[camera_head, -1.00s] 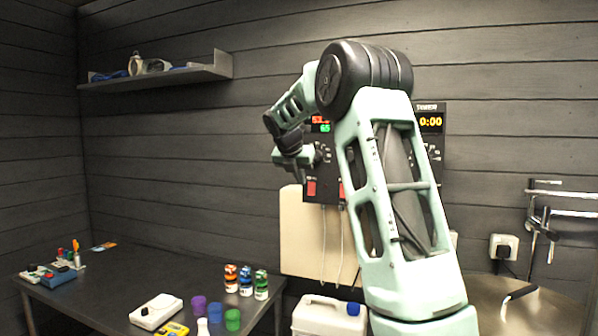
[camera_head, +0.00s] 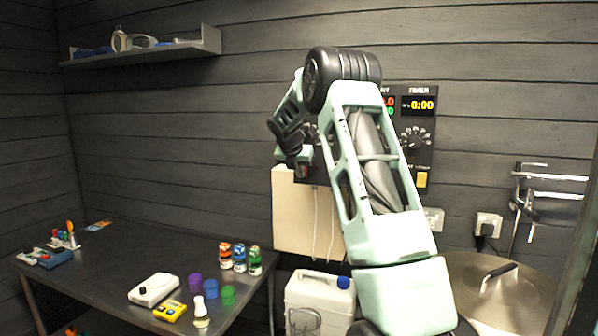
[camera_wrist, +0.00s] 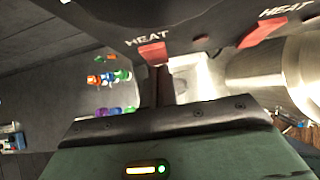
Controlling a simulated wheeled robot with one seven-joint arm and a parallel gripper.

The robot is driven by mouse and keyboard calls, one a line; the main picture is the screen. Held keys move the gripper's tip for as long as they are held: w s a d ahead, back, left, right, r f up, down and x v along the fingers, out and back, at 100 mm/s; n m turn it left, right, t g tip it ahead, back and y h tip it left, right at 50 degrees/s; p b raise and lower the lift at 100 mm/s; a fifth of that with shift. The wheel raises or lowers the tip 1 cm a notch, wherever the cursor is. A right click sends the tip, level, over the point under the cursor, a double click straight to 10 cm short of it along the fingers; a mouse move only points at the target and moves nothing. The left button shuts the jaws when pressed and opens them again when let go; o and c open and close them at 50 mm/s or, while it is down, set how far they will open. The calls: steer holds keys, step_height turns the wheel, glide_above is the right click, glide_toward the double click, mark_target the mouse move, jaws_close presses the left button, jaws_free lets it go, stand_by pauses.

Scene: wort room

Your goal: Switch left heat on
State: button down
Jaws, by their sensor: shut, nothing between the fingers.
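The dark control panel (camera_head: 418,160) is on the back wall, largely behind my arm in the head view. In the wrist view the panel (camera_wrist: 205,22) fills the top, with two red switches, each labelled HEAT. The left heat switch (camera_wrist: 152,52) is just beyond my fingertips, and the right heat switch (camera_wrist: 262,32) is farther right. My gripper (camera_wrist: 158,76) is shut and empty, its tips very close below the left switch; I cannot tell whether they touch it. In the head view my gripper (camera_head: 301,172) is at the panel's lower left, and both red switches are hidden there.
A yellow switch (camera_head: 421,180) and a dial (camera_head: 415,138) are on the panel's right side. A pale board (camera_head: 292,215) is below it. A white jerrycan (camera_head: 318,294) and a round metal lid (camera_head: 512,290) are lower down. A table (camera_head: 120,255) with bottles stands left.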

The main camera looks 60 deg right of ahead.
steer(key=shift+f, duration=0.1)
steer(key=shift+d+f+b, duration=0.15)
steer(key=shift+f+b, duration=0.05)
steer(key=shift+b, duration=0.45)
steer(key=shift+r, duration=0.25)
steer(key=shift+r+p, duration=0.85)
steer(key=shift+p, duration=0.35)
